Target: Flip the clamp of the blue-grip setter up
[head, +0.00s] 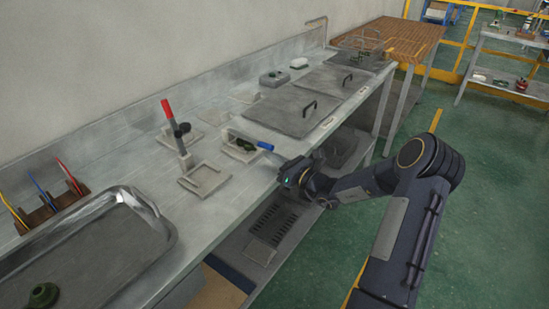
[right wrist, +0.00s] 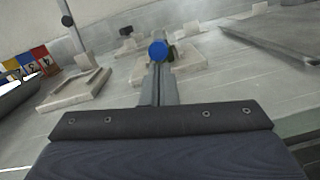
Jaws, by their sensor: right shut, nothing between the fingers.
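The blue-grip setter (head: 238,151) stands on the steel counter, with dark green material in it. Its clamp lies low, and the blue grip (head: 265,146) points toward the counter's front edge. In the right wrist view the round end of the blue grip (right wrist: 158,49) shows just beyond my fingertips. My right gripper (head: 279,163) is shut and empty close to the grip's end; I cannot tell whether it touches. Its closed fingers also show in the right wrist view (right wrist: 158,85). My left gripper is out of view.
A second setter with an upright red grip (head: 168,108) stands to the left. A metal tray (head: 150,215) and a tool rack (head: 40,215) lie farther left. Lidded panels (head: 290,108) with handles lie behind to the right.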

